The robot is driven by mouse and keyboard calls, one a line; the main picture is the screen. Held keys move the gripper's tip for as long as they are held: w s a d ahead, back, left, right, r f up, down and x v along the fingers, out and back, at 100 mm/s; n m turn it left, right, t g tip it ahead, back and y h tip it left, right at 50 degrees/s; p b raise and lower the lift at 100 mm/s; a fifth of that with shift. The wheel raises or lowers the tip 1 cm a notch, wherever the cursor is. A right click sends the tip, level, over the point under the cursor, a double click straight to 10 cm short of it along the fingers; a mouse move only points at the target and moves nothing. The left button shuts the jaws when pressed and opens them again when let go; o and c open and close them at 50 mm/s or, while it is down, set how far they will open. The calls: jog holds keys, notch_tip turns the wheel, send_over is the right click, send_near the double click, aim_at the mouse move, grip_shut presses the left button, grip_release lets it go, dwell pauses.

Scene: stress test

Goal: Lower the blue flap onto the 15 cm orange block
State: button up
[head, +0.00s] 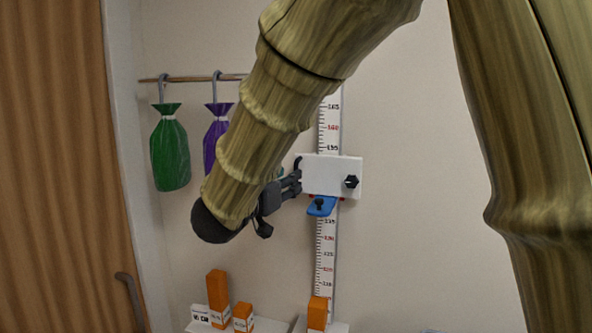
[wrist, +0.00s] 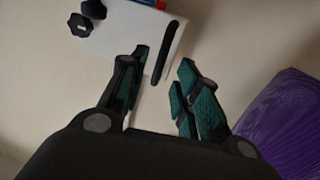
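The blue flap (head: 325,208) sticks out under a white sliding plate (head: 327,170) on a vertical wall ruler. Only a bit of blue shows at the top edge of the wrist view. An orange block (head: 317,313) stands on a small base at the ruler's foot, well below the flap; its height label is not readable. The plate has a black handle (wrist: 166,52) on its left edge and black knobs. My gripper (head: 295,181) is at the plate's left edge. In the wrist view my gripper (wrist: 163,62) is open, with the handle ahead between its fingertips, apparently not gripped.
Two more orange blocks, one tall (head: 217,297) and one short (head: 243,317), stand on a white shelf at lower left. A green bag (head: 170,154) and a purple bag (head: 214,130) hang from a rod. A wooden door (head: 60,170) is at far left. The wall right of the ruler is bare.

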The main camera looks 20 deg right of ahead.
aim_at(326, 179)
jog(key=shift+p+x, duration=0.95)
jog(key=shift+x, duration=1.7)
grip_shut()
